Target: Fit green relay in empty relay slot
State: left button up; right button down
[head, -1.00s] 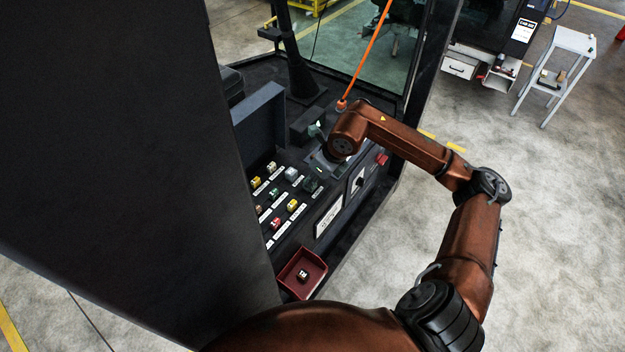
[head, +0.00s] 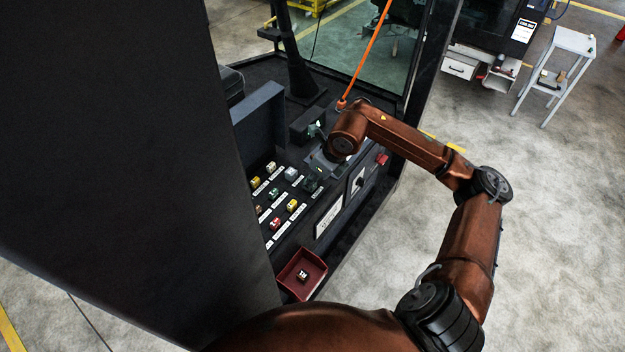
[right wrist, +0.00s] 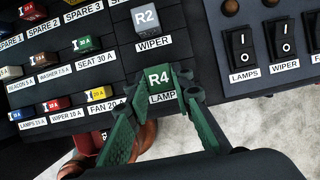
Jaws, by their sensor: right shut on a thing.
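The green relay marked R4 (right wrist: 160,78) is between the fingertips of my right gripper (right wrist: 160,92) in the right wrist view. The gripper is shut on it. The relay is just above a label reading LAMP (right wrist: 162,98) in the picture, whose end is hidden by a finger. A grey relay marked R2 (right wrist: 146,18) stands beside it above the WIPER label. I cannot tell whether R4 is seated in a slot or held over it; its underside is hidden. In the head view the gripper is small and dark over the panel. My left gripper is not in view.
Several coloured fuses (head: 275,223) stand in labelled rows left of the relays. Rocker switches (right wrist: 242,50) are to the right in the wrist view. A dark red tray (head: 315,290) holding a small dark piece is at the panel's near end. A large dark panel (head: 130,150) blocks the left.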

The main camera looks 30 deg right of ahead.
jog(key=shift+f+b, duration=0.55)
dwell(0.8)
jog(key=c, duration=1.6)
grip_release()
jog(key=v, duration=1.2)
